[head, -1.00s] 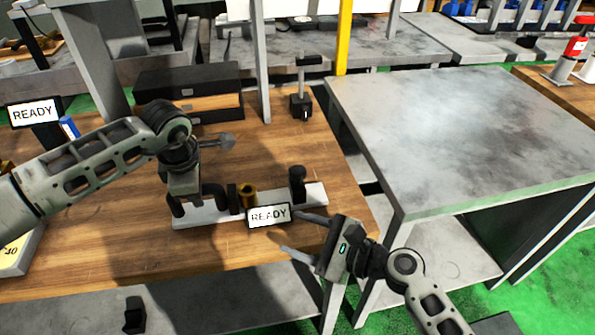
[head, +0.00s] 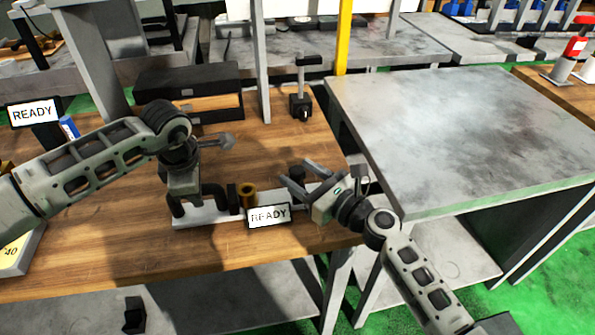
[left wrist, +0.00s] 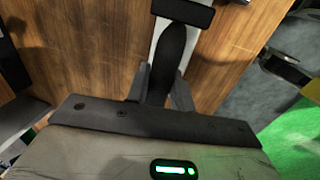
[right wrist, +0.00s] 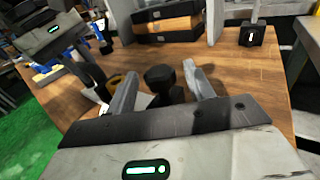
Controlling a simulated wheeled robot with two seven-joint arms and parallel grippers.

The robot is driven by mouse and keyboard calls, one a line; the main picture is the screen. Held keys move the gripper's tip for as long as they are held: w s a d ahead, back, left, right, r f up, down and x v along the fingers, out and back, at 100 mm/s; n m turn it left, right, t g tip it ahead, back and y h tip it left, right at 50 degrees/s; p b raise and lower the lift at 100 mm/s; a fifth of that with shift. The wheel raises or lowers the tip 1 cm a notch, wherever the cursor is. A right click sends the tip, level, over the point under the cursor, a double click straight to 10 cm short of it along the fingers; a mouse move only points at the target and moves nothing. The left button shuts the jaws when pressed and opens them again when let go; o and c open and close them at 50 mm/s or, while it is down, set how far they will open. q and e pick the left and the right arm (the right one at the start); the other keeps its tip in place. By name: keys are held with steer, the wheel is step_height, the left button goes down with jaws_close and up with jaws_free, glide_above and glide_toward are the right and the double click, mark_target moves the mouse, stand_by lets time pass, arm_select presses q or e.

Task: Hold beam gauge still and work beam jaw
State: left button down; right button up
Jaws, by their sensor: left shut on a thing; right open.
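The beam gauge is a pale bar (head: 205,218) lying on the wooden bench, with a black grip at its left end, a brass cylinder (head: 247,195) and a READY display (head: 268,215). My left gripper (head: 184,200) is shut on the black grip; in the left wrist view its fingers flank this dark grip (left wrist: 170,60). The beam jaw appears to be the black knob (head: 297,175) at the right end. My right gripper (right wrist: 160,72) is open, with the round black knob (right wrist: 160,78) between its spread fingers in the right wrist view. Contact cannot be told.
A black case (head: 190,80) and a dark stand with an upright post (head: 300,103) are at the back of the bench. Another READY screen (head: 34,112) stands at left. A grey metal table (head: 460,140) is to the right, across a gap.

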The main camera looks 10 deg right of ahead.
mark_target(254, 189)
steer(key=shift+w+a, duration=0.4)
steer(key=shift+w, duration=0.2)
steer(key=c, duration=0.7)
steer(key=a, duration=0.9)
steer(key=shift+s, duration=0.15)
steer(key=shift+c, duration=0.2)
steer(key=o, duration=0.7)
steer(key=shift+a, duration=0.1)
steer(key=shift+o, duration=0.2)
steer(key=shift+d, duration=0.25)
steer(key=v, duration=1.2)
